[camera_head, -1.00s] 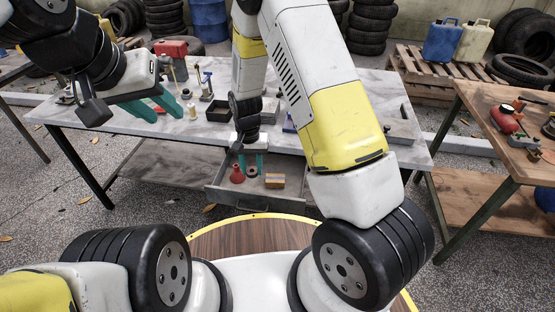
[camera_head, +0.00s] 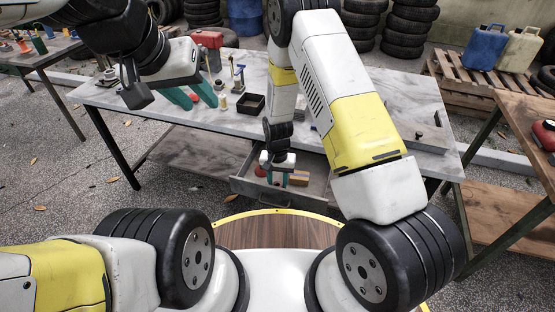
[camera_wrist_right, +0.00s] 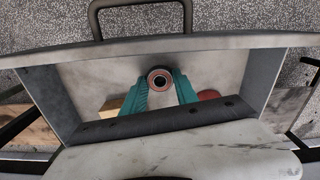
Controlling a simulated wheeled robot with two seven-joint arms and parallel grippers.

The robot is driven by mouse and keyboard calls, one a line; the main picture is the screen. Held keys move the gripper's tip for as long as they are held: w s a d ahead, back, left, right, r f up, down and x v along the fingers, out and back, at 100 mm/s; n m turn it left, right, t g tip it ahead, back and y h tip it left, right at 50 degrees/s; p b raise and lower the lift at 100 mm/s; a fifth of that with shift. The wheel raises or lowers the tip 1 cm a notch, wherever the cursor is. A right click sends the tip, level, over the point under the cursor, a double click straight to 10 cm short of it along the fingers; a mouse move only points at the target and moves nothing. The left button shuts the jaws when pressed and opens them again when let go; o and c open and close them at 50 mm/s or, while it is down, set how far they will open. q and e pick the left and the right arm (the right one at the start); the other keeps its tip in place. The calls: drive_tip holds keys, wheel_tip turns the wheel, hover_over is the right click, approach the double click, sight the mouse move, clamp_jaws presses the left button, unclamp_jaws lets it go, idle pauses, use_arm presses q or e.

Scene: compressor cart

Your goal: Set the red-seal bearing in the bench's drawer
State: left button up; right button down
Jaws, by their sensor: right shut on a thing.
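The bench's drawer (camera_head: 250,188) is pulled open under the marble-topped bench (camera_head: 130,104). My right gripper (camera_head: 283,181) reaches down into the drawer. In the right wrist view, its two teal fingers (camera_wrist_right: 160,84) close around the red-seal bearing (camera_wrist_right: 160,78), a dark ring with a reddish inner band, over the drawer floor. I cannot tell whether the bearing touches the floor. In the head view the bearing is hard to make out. My left gripper (camera_head: 190,98) is open and empty above the bench's left part.
In the drawer, a red object (camera_head: 261,171) lies left of my right gripper and an orange-tan block (camera_head: 299,178) right of it. A black tray (camera_head: 251,104) and small bottles stand on the bench. The drawer handle (camera_wrist_right: 140,5) shows in the wrist view.

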drive_tip(key=shift+f, duration=0.15)
drive_tip(key=c, duration=0.9)
unclamp_jaws()
drive_tip(key=shift+c, duration=0.2)
wheel_tip(320, 180, up, 14)
wheel_tip(320, 180, up, 16)
drive_tip(key=t+y, duration=0.2)
hover_over(279, 184)
drive_tip(key=s+d, duration=0.3)
drive_tip(key=d, duration=0.2)
drive_tip(key=s+d+r+n+t, duration=0.1)
drive_tip(key=s+d+r+t, duration=0.1)
drive_tip(key=s+d+r, duration=0.2)
drive_tip(key=s+d+r+n+t, duration=0.1)
drive_tip(key=s+d+r, duration=0.3)
drive_tip(key=s+r, duration=0.7)
drive_tip(key=shift+s+d+r+t, duration=0.2)
drive_tip(key=shift+s+r+t, duration=0.1)
drive_tip(key=shift+s+t, duration=0.4)
